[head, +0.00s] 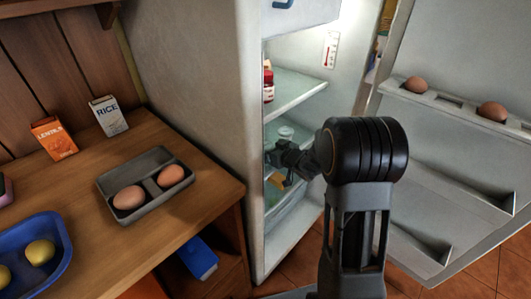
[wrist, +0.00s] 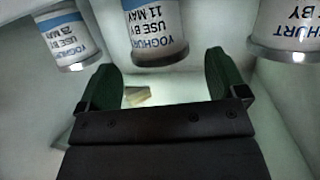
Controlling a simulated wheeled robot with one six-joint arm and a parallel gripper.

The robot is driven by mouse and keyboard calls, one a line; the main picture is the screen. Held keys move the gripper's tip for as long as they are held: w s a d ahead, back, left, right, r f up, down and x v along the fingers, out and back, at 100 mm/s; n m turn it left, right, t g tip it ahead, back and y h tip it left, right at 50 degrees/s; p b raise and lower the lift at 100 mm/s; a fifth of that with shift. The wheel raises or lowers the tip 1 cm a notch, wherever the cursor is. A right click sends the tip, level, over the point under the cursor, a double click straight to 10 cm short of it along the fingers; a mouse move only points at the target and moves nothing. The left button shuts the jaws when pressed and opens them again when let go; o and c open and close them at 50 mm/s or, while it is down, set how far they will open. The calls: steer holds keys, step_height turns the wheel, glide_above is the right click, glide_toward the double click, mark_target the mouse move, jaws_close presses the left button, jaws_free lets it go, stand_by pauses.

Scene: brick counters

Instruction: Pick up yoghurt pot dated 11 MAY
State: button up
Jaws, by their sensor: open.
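In the wrist view, the yoghurt pot marked "USE BY 11 MAY" (wrist: 156,32) is at the top centre, its print upside down. My gripper (wrist: 160,75) is open and empty, and this pot shows between and beyond its two dark green fingers. A pot marked 25 with a month that seems to be MAY (wrist: 68,38) is to the left. A third pot (wrist: 287,28) is at the upper right, its date out of frame. In the head view, my gripper (head: 275,157) reaches into the open fridge; the pots' labels cannot be read there.
The fridge side wall (head: 215,90) stands left of my arm and the open door (head: 450,150), with eggs in its rack, to the right. A glass shelf (head: 295,92) with a red jar (head: 268,82) is above my gripper. A wooden counter (head: 190,150) holds an egg tray (head: 150,159).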

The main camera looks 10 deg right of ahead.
mark_target(269, 147)
steer(key=shift+b+x, duration=0.55)
steer(key=shift+x, duration=1.7)
steer(key=shift+f, duration=0.15)
steer(key=shift+c, duration=0.3)
steer(key=shift+d, duration=0.1)
steer(key=c, duration=0.9)
